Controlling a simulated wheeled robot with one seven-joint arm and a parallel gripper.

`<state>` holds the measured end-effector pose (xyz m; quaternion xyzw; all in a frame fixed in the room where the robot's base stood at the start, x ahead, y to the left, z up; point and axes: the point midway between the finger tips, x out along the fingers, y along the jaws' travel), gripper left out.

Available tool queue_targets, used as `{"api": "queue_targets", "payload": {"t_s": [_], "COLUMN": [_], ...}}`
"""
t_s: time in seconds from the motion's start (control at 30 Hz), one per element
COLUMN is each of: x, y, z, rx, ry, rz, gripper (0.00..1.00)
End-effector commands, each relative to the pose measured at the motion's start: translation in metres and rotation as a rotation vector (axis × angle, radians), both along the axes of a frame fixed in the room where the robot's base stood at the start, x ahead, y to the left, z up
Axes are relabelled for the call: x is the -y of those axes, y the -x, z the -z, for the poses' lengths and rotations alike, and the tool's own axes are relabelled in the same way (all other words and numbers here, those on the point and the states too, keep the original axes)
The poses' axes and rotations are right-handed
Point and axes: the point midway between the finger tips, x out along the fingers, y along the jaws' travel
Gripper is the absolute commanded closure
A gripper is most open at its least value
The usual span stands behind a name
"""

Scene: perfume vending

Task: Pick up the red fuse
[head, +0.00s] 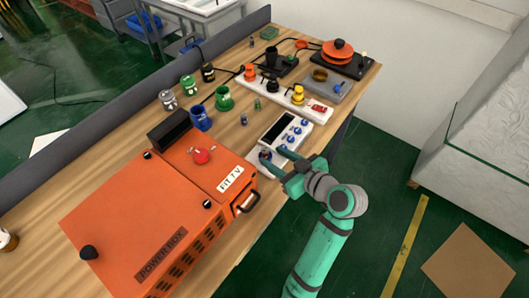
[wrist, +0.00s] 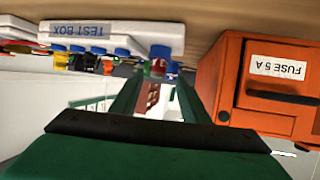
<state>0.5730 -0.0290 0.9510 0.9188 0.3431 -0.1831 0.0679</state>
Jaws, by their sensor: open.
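My gripper (head: 275,158) is open at the near end of the white test box (head: 290,124), close to the orange power box (head: 130,225). In the wrist view, its two green fingers stand apart, and a small red piece (wrist: 157,68) with blue parts around it shows between them near the tips. It looks like the red fuse at the end of the test box, which also shows here (wrist: 115,36). I cannot tell whether a finger touches it. In the head view this piece is too small and too close to the fingers to make out its colour.
A white panel with coloured buttons (head: 298,95) lies farther back. Open floor lies right of the table.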

Motion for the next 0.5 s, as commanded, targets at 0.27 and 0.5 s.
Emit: {"api": "queue_targets", "payload": {"t_s": [0.27,0.5], "x": [-0.015,-0.032], "y": [-0.017,-0.038], "z": [0.01,0.023], "rx": [-0.001,0.0], "ry": [0.001,0.0], "rz": [-0.008,-0.008], "gripper": [0.58,0.58]}}
